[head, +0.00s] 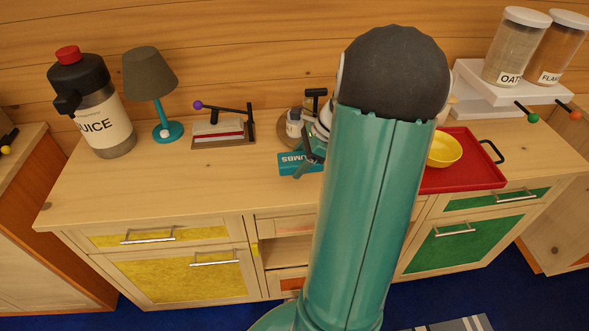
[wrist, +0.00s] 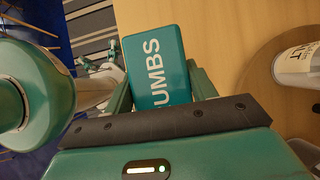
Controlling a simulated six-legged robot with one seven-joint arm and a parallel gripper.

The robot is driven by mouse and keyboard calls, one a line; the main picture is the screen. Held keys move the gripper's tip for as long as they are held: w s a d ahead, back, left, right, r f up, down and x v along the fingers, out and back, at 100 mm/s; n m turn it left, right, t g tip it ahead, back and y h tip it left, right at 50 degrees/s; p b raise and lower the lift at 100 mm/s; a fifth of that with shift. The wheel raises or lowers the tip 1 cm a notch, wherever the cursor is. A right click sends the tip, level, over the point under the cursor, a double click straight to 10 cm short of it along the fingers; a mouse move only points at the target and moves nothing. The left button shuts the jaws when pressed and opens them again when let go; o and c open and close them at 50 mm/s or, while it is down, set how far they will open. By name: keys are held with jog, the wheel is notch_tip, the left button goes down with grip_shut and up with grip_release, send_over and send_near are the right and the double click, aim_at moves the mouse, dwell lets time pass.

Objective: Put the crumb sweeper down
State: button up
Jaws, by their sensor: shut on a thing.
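The crumb sweeper is a teal block with white lettering, partly reading "UMBS". In the head view the crumb sweeper (head: 291,162) is at the middle of the wooden counter, just left of my arm. In the wrist view the crumb sweeper (wrist: 158,62) sits between the two fingers of my gripper (wrist: 160,88), which is shut on it. My gripper (head: 312,160) is partly hidden behind my arm in the head view. I cannot tell whether the sweeper touches the counter.
A round wooden board (wrist: 270,75) with a white labelled shaker (wrist: 297,65) is close by. A press-like device (head: 222,130), lamp (head: 150,75) and juice dispenser (head: 105,125) stand left. A red tray (head: 465,175) with a yellow bowl (head: 445,149) is right. The left front counter is clear.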

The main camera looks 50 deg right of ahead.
aim_at(289, 179)
jog(key=shift+w+d+f, duration=0.25)
jog(key=shift+w+f, duration=0.55)
jog(key=shift+f, duration=0.25)
jog(key=f, duration=0.3)
jog(key=shift+w+d+f, duration=0.1)
jog(key=shift+w, duration=0.2)
jog(key=shift+f, duration=0.65)
